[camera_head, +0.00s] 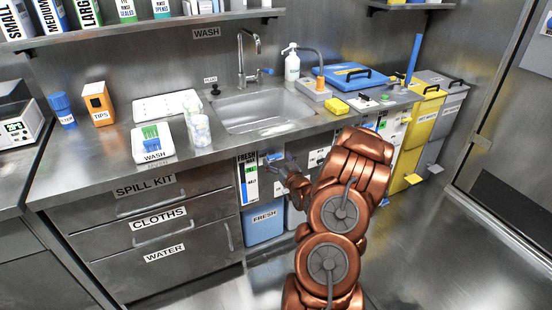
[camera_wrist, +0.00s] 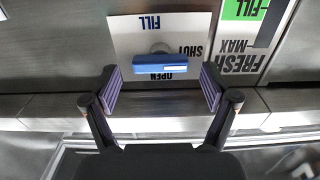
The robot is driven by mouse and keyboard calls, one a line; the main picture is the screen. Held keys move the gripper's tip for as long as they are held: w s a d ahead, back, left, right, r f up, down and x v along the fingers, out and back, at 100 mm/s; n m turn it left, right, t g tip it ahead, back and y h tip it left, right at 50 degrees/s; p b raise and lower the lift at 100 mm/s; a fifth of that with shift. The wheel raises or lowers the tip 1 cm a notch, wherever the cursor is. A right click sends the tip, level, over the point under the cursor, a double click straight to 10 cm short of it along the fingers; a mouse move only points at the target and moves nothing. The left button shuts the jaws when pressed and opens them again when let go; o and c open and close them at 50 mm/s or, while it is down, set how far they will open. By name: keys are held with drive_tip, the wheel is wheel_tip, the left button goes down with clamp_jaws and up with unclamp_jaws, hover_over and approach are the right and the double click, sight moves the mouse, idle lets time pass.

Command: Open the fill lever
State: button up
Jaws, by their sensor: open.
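The fill lever is a blue bar (camera_wrist: 160,65) on a white plate (camera_wrist: 125,35), centred below a round grey mount in the wrist view. The bar lies level across the picture. My gripper (camera_wrist: 160,88) is open, one finger on each side of the bar, with clear gaps and no visible contact. In the head view my gripper (camera_head: 284,167) is at the cabinet front under the sink, close to the blue lever (camera_head: 272,157), which it partly hides.
A FRESH level gauge (camera_head: 248,178) stands just left of the lever, above a blue FRESH tank (camera_head: 264,226). The counter edge and sink (camera_head: 262,110) are above. Drawers (camera_head: 160,225) lie to the left, a yellow bin (camera_head: 415,135) to the right. The right floor is clear.

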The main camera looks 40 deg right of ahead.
drive_tip(key=shift+w+d, duration=0.25)
drive_tip(key=shift+w, duration=0.45)
drive_tip(key=c, duration=1.2)
drive_tip(key=shift+o, duration=0.2)
drive_tip(key=shift+m, duration=2)
drive_tip(key=o, duration=1.2)
drive_tip(key=shift+c, duration=0.2)
